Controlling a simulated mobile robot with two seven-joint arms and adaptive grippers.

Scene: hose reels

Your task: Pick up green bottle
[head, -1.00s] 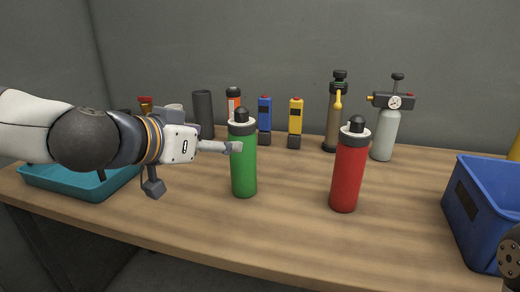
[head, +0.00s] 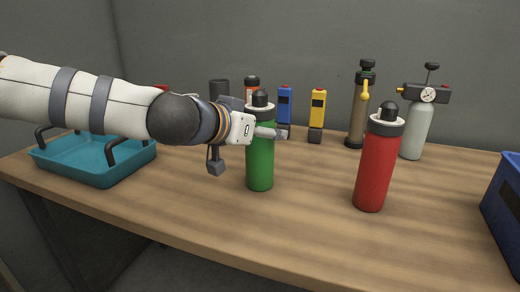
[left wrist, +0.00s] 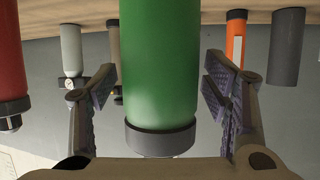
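The green bottle (head: 260,165) stands upright on the wooden table, with a grey collar and dark cap. It also shows upside down in the left wrist view (left wrist: 160,60). My left gripper (head: 272,132) reaches in from the left at the height of the bottle's upper part, one finger crossing in front of it. In the left wrist view the fingers (left wrist: 160,92) are open on either side of the bottle, with a gap visible at each side. My right gripper is not in view.
A red bottle (head: 376,165) stands to the right on the table (head: 300,225). Behind are a blue device (head: 285,105), a yellow device (head: 318,108), a brown cylinder (head: 359,115) and a grey gauge cylinder (head: 415,130). A teal tray (head: 90,175) is left, a blue crate (head: 505,210) right.

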